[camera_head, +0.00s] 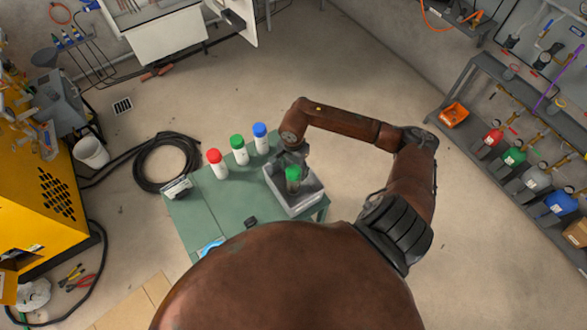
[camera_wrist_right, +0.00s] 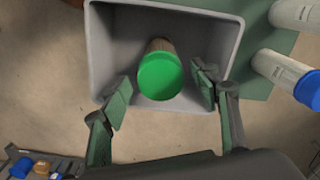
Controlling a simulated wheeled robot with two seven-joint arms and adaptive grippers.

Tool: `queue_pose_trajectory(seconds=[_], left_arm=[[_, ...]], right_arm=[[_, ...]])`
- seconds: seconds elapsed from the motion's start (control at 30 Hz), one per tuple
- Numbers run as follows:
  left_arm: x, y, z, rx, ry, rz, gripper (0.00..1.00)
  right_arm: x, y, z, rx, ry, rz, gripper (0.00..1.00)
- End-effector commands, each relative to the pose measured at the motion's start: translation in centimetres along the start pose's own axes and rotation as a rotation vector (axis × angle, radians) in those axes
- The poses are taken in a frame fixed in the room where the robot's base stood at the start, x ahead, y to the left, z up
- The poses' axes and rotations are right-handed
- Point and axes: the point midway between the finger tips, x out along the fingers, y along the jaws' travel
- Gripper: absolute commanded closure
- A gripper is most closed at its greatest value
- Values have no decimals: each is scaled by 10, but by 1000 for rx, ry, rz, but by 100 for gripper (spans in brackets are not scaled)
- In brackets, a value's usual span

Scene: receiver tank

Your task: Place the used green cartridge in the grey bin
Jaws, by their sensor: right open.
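The used green cartridge (camera_head: 292,178) has a green cap and a dark, dirty body. It is upright within the outline of the grey bin (camera_head: 292,207), which stands on the green table. In the right wrist view the cartridge (camera_wrist_right: 160,76) shows cap-first between the fingers, with the walls of the bin (camera_wrist_right: 105,45) around it. My right gripper (camera_wrist_right: 163,84) is open, with a gap on both sides of the cartridge. I cannot tell whether the cartridge rests on the bin floor. My left gripper is not in view.
Cartridges with red (camera_head: 214,156), green (camera_head: 237,142) and blue (camera_head: 260,130) caps stand on the green table (camera_head: 205,205), left of the bin. A black hose coil (camera_head: 166,162) lies on the floor. A shelf with several cylinders stands at the right.

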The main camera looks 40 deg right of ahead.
Motion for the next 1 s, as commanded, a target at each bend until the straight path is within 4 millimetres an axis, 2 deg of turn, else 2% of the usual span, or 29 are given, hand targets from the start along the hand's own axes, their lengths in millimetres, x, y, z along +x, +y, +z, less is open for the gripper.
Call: queue_pose_trajectory(seconds=[0.2,0.27,0.7,0.8,1.0], left_arm=[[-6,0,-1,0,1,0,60],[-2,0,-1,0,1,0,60],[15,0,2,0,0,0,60],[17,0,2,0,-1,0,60],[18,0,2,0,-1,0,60]], right_arm=[[-6,0,0,0,-1,0,44],[-13,-1,-1,-1,3,-4,44],[-100,-1,-1,-1,3,-3,44],[-112,-1,-1,0,2,-1,44],[-123,0,0,1,0,0,44]])
